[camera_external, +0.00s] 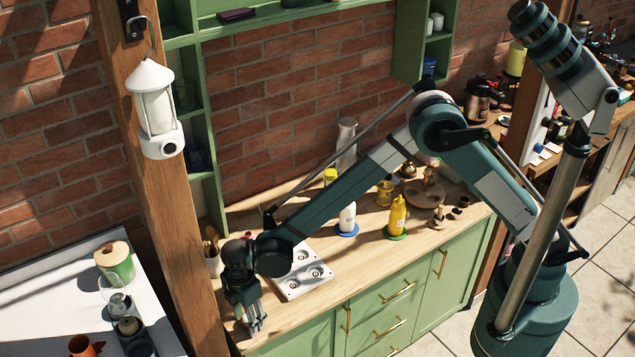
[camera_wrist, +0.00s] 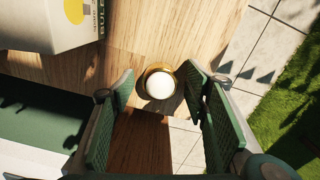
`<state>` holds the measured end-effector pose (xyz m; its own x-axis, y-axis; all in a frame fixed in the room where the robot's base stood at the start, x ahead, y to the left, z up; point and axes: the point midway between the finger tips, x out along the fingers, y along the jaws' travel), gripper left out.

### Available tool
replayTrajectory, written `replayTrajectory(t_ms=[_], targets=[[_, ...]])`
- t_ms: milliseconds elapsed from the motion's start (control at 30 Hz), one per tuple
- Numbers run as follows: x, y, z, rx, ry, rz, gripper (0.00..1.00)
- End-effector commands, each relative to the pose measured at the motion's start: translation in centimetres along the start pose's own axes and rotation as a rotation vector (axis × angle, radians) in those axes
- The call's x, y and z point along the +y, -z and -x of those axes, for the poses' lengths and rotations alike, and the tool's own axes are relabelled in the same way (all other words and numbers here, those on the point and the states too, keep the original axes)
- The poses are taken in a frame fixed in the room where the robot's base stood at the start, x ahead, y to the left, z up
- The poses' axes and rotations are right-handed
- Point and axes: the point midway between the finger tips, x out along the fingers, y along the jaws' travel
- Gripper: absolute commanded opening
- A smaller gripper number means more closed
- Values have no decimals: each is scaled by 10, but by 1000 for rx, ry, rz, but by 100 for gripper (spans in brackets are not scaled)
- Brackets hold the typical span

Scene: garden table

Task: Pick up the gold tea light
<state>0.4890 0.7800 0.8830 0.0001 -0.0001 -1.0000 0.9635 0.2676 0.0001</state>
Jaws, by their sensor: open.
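The gold tea light (camera_wrist: 161,83) shows in the wrist view as a small round gold cup with a white top. It stands on the wooden counter near its edge. My gripper (camera_wrist: 158,98) is open and empty, with one green-padded finger on each side of the tea light in the picture. I cannot tell how far above it the fingers are. In the external view my gripper (camera_external: 254,322) points down over the left end of the wooden counter (camera_external: 300,205). The tea light is not visible there, hidden by my gripper or too small.
A pale box with a yellow spot (camera_wrist: 60,22) stands close by at upper left in the wrist view. Bottles (camera_external: 397,217) stand farther right.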

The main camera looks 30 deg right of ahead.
Motion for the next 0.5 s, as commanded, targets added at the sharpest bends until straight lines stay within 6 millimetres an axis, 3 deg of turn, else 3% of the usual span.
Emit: replayTrajectory(t_ms=[467,500], targets=[[0,0,0,0,0,0,46],[0,0,0,0,0,0,42]])
